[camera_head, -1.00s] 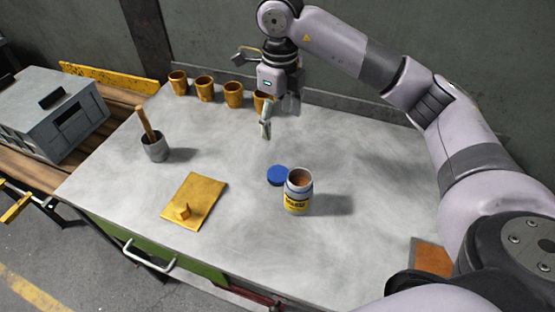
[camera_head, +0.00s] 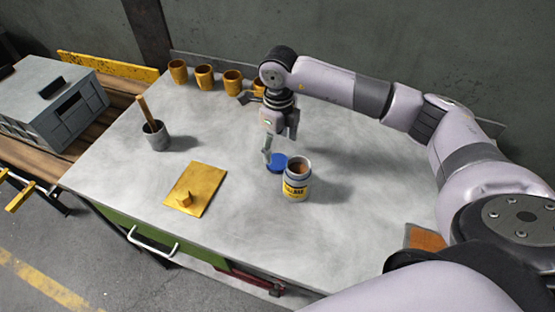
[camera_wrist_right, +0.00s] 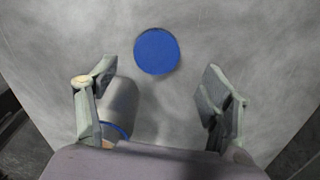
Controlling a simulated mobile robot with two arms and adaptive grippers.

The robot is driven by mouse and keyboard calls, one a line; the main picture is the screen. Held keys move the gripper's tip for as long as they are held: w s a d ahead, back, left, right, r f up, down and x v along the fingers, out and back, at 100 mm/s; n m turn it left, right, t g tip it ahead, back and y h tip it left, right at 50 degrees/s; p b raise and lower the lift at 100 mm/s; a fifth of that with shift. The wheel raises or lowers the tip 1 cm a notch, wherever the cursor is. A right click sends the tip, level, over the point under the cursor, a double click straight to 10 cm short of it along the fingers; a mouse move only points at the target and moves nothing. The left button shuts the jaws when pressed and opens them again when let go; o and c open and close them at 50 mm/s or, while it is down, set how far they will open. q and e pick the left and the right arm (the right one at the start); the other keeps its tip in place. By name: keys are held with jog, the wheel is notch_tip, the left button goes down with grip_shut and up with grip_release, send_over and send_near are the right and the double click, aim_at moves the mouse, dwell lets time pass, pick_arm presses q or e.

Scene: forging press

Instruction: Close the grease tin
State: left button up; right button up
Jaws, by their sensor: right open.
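The open grease tin (camera_head: 296,187) stands upright on the bench, with a blue and yellow label and brown grease showing in its mouth. Its round blue lid (camera_head: 276,164) lies flat on the bench just behind and left of the tin. My right gripper (camera_head: 280,142) points down, open and empty, above and slightly behind the lid. In the right wrist view the lid (camera_wrist_right: 157,51) is in front of and between the open fingers (camera_wrist_right: 158,80). The tin (camera_wrist_right: 120,100) is beside the left-hand finger there, partly hidden by it and the gripper body. My left gripper is out of view.
Several brown cups (camera_head: 204,77) line the bench's back edge. A grey pot with a wooden-handled tool (camera_head: 157,138) stands at left. A yellow plate (camera_head: 205,184) with a small block lies left of the tin. The front bench top (camera_head: 270,240) is clear.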

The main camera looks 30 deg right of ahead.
aim_at(277, 161)
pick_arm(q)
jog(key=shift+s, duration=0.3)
pick_arm(e)
jog(key=shift+f, duration=0.15)
jog(key=shift+a+f+p, duration=0.2)
jog(key=shift+f+p, duration=0.55)
jog(key=shift+f, duration=1.85)
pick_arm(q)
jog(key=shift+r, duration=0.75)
pick_arm(e)
jog(key=shift+s, duration=0.1)
jog(key=c, duration=1)
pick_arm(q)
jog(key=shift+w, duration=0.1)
pick_arm(e)
jog(key=shift+c, duration=0.2)
jog(key=shift+r, duration=0.1)
